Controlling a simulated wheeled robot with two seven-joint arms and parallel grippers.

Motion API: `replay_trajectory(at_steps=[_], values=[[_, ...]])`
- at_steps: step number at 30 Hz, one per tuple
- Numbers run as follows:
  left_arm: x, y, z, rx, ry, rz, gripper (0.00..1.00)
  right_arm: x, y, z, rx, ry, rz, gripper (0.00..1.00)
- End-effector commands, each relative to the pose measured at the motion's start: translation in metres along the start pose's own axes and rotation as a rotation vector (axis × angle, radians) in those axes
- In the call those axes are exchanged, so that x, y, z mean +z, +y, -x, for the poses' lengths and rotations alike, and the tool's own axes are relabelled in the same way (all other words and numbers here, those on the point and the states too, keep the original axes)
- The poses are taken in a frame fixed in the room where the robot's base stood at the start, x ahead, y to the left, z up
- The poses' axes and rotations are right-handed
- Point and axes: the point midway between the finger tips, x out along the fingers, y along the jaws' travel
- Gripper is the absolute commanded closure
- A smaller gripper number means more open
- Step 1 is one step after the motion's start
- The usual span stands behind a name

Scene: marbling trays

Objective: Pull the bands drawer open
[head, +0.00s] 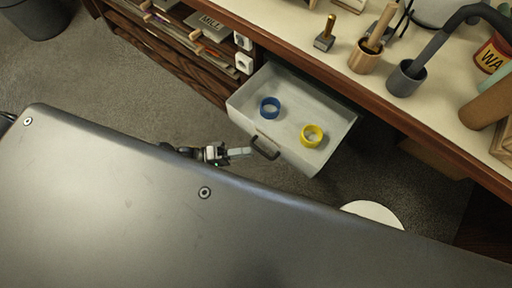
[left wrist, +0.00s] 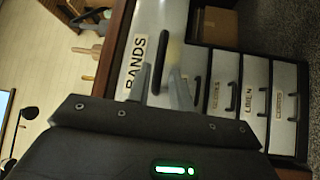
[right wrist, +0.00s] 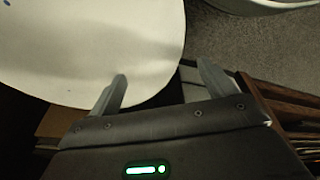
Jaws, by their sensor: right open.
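The bands drawer (head: 290,148) is pulled out from under the counter. It is a pale open box with a blue band (head: 269,107) and a yellow band (head: 312,135) lying apart on its floor. Its white front, labelled BANDS, also shows in the left wrist view (left wrist: 146,30). A dark bow handle (head: 265,148) is on the front. My right gripper (right wrist: 161,75) is open and empty, in front of a round white surface (right wrist: 90,40).
The counter (head: 285,40) above carries a stamp (head: 325,36), pots with tools (head: 407,78) and a can (head: 494,54). Open shelves (head: 180,50) stand left of the drawer. A round white top (head: 372,214) is below right. Other labelled drawers (left wrist: 254,95) show in the left wrist view.

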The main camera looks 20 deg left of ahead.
Motion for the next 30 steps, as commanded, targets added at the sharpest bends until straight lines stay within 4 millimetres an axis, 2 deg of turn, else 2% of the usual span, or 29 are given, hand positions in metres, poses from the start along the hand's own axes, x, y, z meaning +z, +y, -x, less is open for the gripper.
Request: replay_trajectory(at_steps=[3,10,15,30], values=[[0.000,-0.001,0.024,-0.004,0.000,0.001,0.78,-0.002,0.000,0.003,0.000,0.005,-0.001,0.17],[0.000,-0.001,0.051,-0.001,0.000,0.001,0.78,-0.005,0.001,0.008,0.001,0.009,-0.002,0.17],[0.000,0.000,0.057,0.000,0.001,0.000,0.78,-0.007,0.001,0.011,0.002,0.015,-0.003,0.17],[-0.001,0.002,0.056,0.001,0.001,0.000,0.78,0.001,0.003,0.009,0.005,-0.004,0.001,0.17]])
